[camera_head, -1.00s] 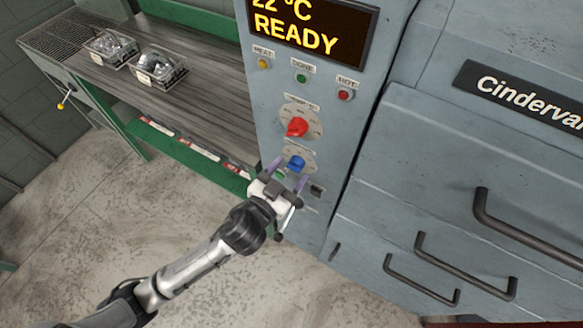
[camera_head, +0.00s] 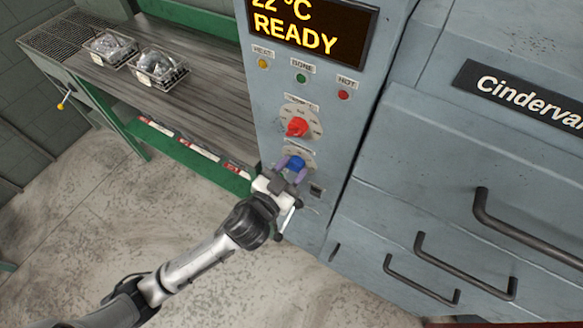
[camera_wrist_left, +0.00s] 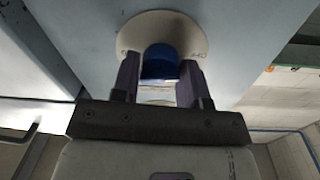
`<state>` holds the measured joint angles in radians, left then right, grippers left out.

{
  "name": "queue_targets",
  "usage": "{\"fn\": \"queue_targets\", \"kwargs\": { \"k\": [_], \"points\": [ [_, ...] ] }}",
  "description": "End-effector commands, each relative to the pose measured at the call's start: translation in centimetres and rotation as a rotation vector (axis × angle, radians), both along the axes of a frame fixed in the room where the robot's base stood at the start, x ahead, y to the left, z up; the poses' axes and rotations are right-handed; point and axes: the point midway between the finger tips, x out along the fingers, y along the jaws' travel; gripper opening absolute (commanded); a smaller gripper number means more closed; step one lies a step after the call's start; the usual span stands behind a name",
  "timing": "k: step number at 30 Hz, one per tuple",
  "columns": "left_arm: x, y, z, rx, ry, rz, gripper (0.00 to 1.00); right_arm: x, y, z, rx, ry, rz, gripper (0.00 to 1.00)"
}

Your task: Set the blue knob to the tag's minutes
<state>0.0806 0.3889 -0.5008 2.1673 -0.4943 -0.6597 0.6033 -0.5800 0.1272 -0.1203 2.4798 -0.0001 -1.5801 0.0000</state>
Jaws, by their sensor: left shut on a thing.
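The blue knob (camera_head: 296,163) sits on a pale round dial on the grey control panel, below the red knob (camera_head: 297,127). My left gripper (camera_head: 291,166) is at the blue knob, its two purple fingers one on each side, shut on it. In the left wrist view the blue knob (camera_wrist_left: 159,62) stands between the fingertips, in front of the round dial plate (camera_wrist_left: 168,27). Most dial markings are hidden or too small to read. Tags are on the wire baskets (camera_head: 158,68) on the bench, but their writing is unreadable. My right gripper is not in view.
The panel display (camera_head: 310,30) reads 22 °C READY, above yellow, green and red lamps. A dark small part (camera_head: 316,190) lies right of my left gripper. Drawers with bar handles (camera_head: 465,266) stand at the right. The bench (camera_head: 200,95) is at the left.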

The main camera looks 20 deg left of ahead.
Motion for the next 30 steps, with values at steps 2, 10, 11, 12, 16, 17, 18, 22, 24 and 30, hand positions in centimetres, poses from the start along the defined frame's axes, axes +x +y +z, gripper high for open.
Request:
{"fn": "queue_targets", "kwargs": {
  "k": [2, 10, 11, 12, 16, 17, 18, 22, 24, 30],
  "points": [
    [0.0, 0.0, 0.0, 0.0, 0.0, 0.0, 0.17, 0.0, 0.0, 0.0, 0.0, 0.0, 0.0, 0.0],
    [0.0, 0.0, 0.3, 0.043, -0.005, 0.001, 0.17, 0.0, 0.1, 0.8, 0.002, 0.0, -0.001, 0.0],
    [0.0, 0.0, 0.3, 0.057, -0.007, 0.0, 0.17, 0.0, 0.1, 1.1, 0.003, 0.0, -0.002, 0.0],
    [0.0, 0.0, 0.4, 0.077, -0.009, 0.0, 0.17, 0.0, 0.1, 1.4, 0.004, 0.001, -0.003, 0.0],
    [0.0, 0.0, 0.6, 0.167, -0.019, 0.0, 0.17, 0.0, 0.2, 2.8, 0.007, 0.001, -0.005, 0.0],
    [0.0, 0.0, 0.6, 0.192, -0.021, 0.001, 0.17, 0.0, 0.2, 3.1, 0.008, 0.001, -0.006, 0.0],
    [0.0, 0.0, 0.6, 0.227, -0.025, 0.0, 0.17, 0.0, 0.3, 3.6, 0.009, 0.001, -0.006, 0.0],
    [0.0, 0.0, 0.6, 0.35, -0.039, 0.001, 0.17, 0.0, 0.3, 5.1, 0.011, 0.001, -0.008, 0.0],
    [0.0, 0.0, 0.7, 0.417, -0.05, 0.0, 0.17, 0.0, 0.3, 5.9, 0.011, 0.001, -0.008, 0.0],
    [0.0, 0.0, 0.7, 0.607, -0.074, 0.001, 0.17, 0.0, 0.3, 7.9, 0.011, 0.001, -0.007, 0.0]
  ]
}}
